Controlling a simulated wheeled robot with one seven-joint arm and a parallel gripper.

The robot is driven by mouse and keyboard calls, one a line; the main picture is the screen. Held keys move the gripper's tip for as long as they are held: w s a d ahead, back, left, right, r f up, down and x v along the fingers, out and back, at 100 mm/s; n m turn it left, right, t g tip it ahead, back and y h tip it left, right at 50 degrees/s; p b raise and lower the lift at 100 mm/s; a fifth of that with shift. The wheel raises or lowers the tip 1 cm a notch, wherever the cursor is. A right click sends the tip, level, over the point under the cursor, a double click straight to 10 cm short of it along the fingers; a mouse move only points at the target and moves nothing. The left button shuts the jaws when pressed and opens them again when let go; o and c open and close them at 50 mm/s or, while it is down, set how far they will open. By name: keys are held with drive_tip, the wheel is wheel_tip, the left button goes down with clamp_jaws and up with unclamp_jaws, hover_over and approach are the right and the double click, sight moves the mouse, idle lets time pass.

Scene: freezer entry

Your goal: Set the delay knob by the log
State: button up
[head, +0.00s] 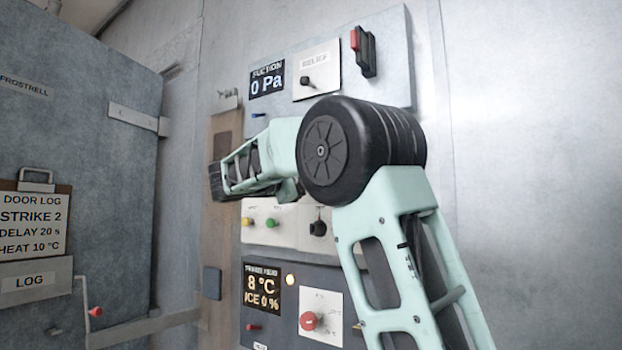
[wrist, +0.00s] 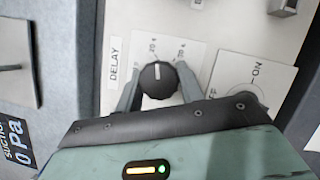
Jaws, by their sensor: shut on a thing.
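The door log (head: 32,220) hangs on a clipboard at the left in the head view and reads STRIKE 2, DELAY 20 s, HEAT 10 °C. In the wrist view the black delay knob (wrist: 157,82) sits on a white plate beside the label DELAY (wrist: 116,62). Its white pointer line points up the picture, toward small time marks that are hard to read. My gripper (wrist: 158,88) is shut on the knob, one finger at each side. In the head view my arm hides the fingers and this knob.
An ON switch plate (wrist: 250,82) lies right of the knob. Below are yellow and green buttons, a heater display (head: 262,289) and a red knob (head: 309,321). The right wall is bare.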

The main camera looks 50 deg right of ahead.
drive_tip(key=shift+r+n+t+h, duration=0.1)
drive_tip(key=shift+n+t+h, duration=0.4)
drive_tip(key=shift+n, duration=1.1)
drive_tip(key=shift+r+n, duration=0.1)
drive_tip(key=shift+n, duration=0.3)
drive_tip(key=o, duration=1)
drive_tip(key=shift+a, duration=0.1)
drive_tip(key=shift+w+a+f+b, duration=0.1)
drive_tip(key=shift+f+b, duration=0.15)
drive_tip(key=shift+b, duration=0.05)
drive_tip(key=shift+b+v, duration=2.75)
drive_tip(key=shift+v, duration=5.85)
